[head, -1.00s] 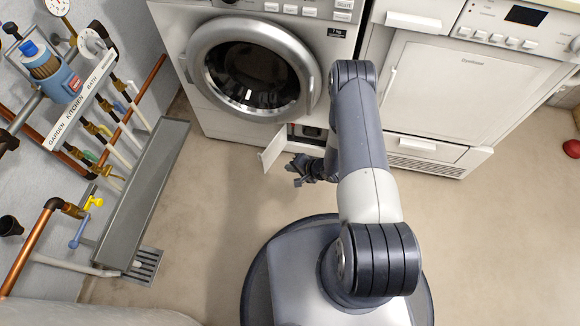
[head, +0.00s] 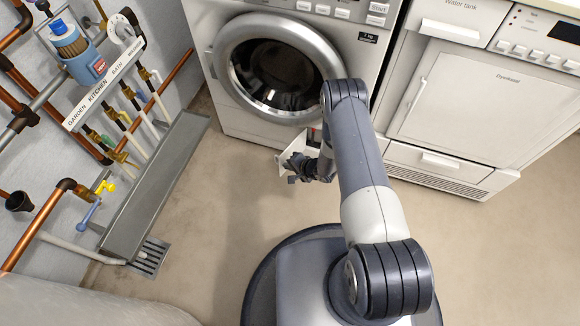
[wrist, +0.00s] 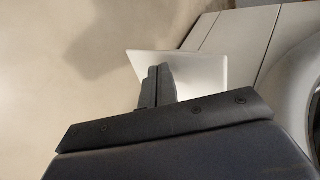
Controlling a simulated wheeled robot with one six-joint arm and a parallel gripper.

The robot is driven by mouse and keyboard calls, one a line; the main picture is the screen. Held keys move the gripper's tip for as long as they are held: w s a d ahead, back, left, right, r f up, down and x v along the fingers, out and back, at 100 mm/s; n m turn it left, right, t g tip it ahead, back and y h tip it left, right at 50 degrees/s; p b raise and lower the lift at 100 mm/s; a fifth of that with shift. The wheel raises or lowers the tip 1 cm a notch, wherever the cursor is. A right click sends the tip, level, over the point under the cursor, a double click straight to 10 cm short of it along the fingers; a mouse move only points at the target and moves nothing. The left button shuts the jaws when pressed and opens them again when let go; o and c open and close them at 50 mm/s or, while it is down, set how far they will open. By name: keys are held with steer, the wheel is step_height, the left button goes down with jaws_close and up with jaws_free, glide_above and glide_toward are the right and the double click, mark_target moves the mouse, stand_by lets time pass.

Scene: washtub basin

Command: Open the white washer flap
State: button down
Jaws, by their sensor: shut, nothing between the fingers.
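The white washer flap (head: 288,147) stands swung out from the lower front of the washer (head: 228,116). Part of the recess behind it (head: 314,134) shows beside my arm. My gripper (head: 291,171) is shut and empty, low in front of the washer, and overlaps the flap's lower part in the head view. In the wrist view the shut fingers (wrist: 157,80) lie in front of the pale flap panel (wrist: 200,72). I cannot tell whether they touch it. My arm hides part of the washer's lower right front.
A second white appliance (head: 465,100) stands to the right of the washer. At the left are wall pipes with valves and a grey floor channel (head: 160,185) with a drain grate (head: 150,256). The beige floor (head: 215,220) between is clear.

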mark_target(282, 163)
steer(key=shift+a, duration=0.1)
steer(key=a+b, duration=0.1)
steer(key=w+a+b, duration=0.1)
steer(key=b, duration=0.1)
steer(key=shift+w+a, duration=0.2)
steer(key=shift+w, duration=0.1)
